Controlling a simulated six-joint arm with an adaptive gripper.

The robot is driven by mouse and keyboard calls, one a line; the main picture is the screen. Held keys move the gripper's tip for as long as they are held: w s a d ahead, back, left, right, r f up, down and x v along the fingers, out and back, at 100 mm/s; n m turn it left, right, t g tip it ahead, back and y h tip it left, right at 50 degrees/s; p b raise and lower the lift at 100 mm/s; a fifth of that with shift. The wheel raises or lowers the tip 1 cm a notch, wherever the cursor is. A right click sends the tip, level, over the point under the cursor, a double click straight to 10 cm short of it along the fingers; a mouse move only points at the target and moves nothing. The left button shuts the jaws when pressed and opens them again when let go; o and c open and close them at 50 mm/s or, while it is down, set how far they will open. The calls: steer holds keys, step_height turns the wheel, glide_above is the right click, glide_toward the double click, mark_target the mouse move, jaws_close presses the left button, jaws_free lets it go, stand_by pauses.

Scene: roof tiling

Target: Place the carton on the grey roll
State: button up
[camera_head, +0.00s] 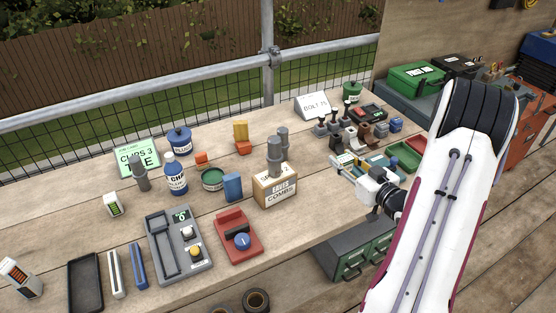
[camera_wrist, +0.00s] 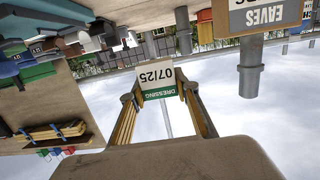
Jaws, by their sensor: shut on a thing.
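My gripper (camera_wrist: 158,88) is shut on a small white and green carton (camera_wrist: 156,73) marked DRESSING 07/25, with one finger on each side in the wrist view. In the head view my gripper (camera_head: 349,169) is over the right part of the bench, right of the eaves combs box. The carton is small and partly hidden there. A grey roll (camera_head: 275,153) stands upright on the eaves combs box (camera_head: 276,190), apart from my gripper. It also shows in the wrist view (camera_wrist: 250,68). Other grey uprights stand behind the box (camera_head: 283,136) and at the left (camera_head: 139,172).
A blue block (camera_head: 232,187) and a red device (camera_head: 238,238) lie left of the box. Another white carton (camera_head: 112,205) stands at the left. The bench's front edge is close to my arm.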

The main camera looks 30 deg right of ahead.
mark_target(345, 157)
steer(key=shift+r, duration=0.1)
step_height(345, 157, up, 14)
steer(key=r, duration=0.1)
steer(key=w+a+n+y, duration=0.45)
steer(key=w+a, duration=1.15)
steer(key=a, duration=0.5)
steer(key=w+a+n+g+y, duration=0.1)
steer(key=w+a+y, duration=0.15)
steer(key=a, duration=1.05)
steer(key=w+a+n+g+y, duration=0.1)
steer(key=w+a+g+y, duration=0.15)
steer(key=a, duration=0.95)
steer(key=s+a+n+g+y, duration=0.1)
steer(key=s+a+n+y, duration=0.15)
steer(key=a, duration=1.25)
steer(key=s+a+n+g+y, duration=0.15)
steer(key=s+a, duration=0.25)
steer(key=a, duration=1.2)
steer(key=s+a+n+g+y, duration=0.1)
steer(key=s+a+g, duration=0.1)
steer(key=s+a, duration=0.7)
steer(key=s+a+n+g, duration=0.2)
steer(key=s+a, duration=0.5)
steer(key=a, duration=0.5)
steer(key=shift+y, duration=0.25)
steer(key=shift+s+f, duration=0.15)
steer(key=shift+f, duration=1.35)
steer(key=shift+s+f, duration=0.1)
steer(key=shift+f, duration=1.35)
